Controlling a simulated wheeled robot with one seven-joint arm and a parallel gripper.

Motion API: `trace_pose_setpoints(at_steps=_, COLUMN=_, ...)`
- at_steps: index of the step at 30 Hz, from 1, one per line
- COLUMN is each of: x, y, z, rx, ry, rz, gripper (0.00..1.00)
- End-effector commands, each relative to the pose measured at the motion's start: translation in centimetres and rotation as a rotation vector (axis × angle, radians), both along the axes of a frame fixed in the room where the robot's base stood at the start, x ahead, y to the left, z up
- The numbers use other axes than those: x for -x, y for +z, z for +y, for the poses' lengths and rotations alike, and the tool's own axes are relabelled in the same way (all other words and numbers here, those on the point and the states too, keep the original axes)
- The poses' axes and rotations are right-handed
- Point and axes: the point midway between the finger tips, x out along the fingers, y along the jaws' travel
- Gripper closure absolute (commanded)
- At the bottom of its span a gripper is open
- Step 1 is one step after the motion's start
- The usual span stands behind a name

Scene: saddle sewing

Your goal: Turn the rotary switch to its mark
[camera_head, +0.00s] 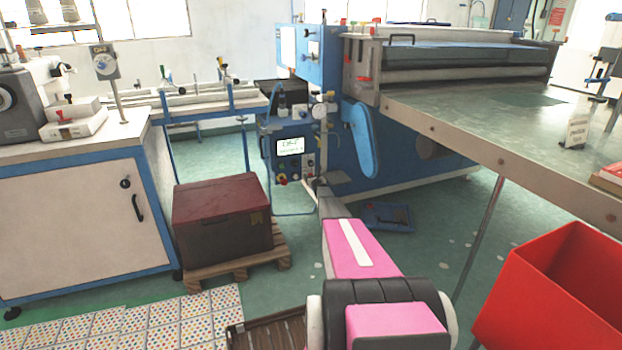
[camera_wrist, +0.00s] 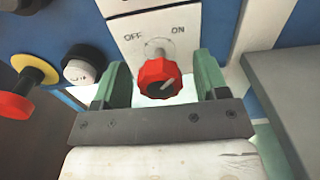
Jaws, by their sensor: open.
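The rotary switch is a red ridged knob (camera_wrist: 160,80) on a light plate with OFF printed at upper left and ON at upper right. My gripper (camera_wrist: 160,62) is open, with one green finger on each side of the knob. Gaps show between fingers and knob at this angle; I cannot tell whether either touches. In the head view my arm reaches to the blue machine's control panel (camera_head: 289,128), and the fingers and knob are too small or hidden to make out.
A red button on a yellow collar (camera_wrist: 35,72) and a black-rimmed pale button (camera_wrist: 82,68) sit left of the switch. A grey ledge (camera_wrist: 290,90) lies close at right. In the head view, a brown box (camera_head: 222,220) on a pallet and a red bin (camera_head: 545,300) flank my arm.

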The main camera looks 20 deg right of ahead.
Motion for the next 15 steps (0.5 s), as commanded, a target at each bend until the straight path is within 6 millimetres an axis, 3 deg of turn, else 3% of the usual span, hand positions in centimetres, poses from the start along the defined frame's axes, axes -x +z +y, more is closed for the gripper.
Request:
trace_pose_setpoints(at_steps=2, x=0.03, y=0.00, z=0.00, rx=0.000, ry=0.000, rz=0.000, gripper=0.33)
trace_pose_setpoints(at_steps=6, x=0.04, y=-0.01, z=0.00, rx=0.000, ry=0.000, rz=0.000, gripper=0.79)
trace_pose_setpoints(at_steps=7, x=0.04, y=-0.01, z=0.00, rx=0.000, ry=0.000, rz=0.000, gripper=0.83)
trace_pose_setpoints(at_steps=15, x=0.06, y=-0.02, z=0.00, rx=0.015, ry=0.000, rz=-0.001, gripper=0.82)
